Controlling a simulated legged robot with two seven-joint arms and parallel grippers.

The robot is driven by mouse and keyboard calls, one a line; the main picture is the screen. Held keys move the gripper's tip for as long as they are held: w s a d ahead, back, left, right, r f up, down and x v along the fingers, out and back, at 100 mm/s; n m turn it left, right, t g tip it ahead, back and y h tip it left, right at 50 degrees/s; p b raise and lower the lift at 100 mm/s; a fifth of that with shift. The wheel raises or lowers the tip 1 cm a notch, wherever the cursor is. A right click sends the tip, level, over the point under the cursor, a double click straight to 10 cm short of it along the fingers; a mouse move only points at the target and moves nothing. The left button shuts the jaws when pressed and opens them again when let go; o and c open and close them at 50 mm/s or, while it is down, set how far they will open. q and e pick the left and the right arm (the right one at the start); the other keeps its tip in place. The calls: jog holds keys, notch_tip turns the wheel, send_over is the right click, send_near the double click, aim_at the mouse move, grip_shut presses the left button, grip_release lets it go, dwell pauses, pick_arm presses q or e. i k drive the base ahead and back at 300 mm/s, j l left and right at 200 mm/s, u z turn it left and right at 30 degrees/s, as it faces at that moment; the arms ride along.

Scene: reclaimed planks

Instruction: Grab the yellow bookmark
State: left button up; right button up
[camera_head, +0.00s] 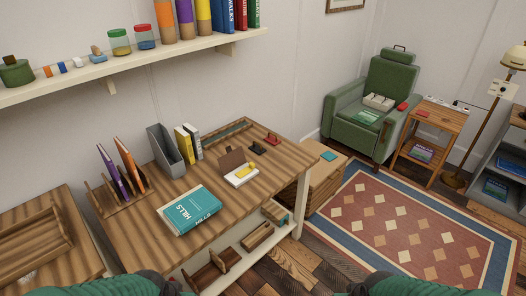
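A small yellow item (243,171), which may be the yellow bookmark, lies on a white block-like object (236,180) on the wooden desk (265,183). It is too small to make out clearly. A brown flap or card (232,160) stands just behind it. My green arms show at the bottom left and bottom right edges, apart from the desk items. Neither gripper's fingers can be seen.
A teal book (191,209) lies in front of the white object. A grey magazine holder (166,150), upright books (188,143) and a wooden rack (122,199) stand on the desk. A wall shelf (160,58) hangs above. A rug (400,225) and green armchair (385,90) are right.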

aim_at(244, 172)
jog(key=i+u, duration=0.1)
jog(key=u, duration=0.55)
jog(key=i+l+u, duration=0.6)
jog(key=l, duration=0.15)
jog(key=i+l+u, duration=0.15)
jog(key=l+u, duration=0.15)
jog(key=l, duration=0.15)
jog(key=i+l, duration=0.15)
jog(key=l, duration=0.2)
jog(key=i+l, duration=0.15)
jog(key=l, duration=0.25)
jog(key=i+l, duration=0.2)
jog(key=l, duration=0.15)
jog(key=u, duration=0.05)
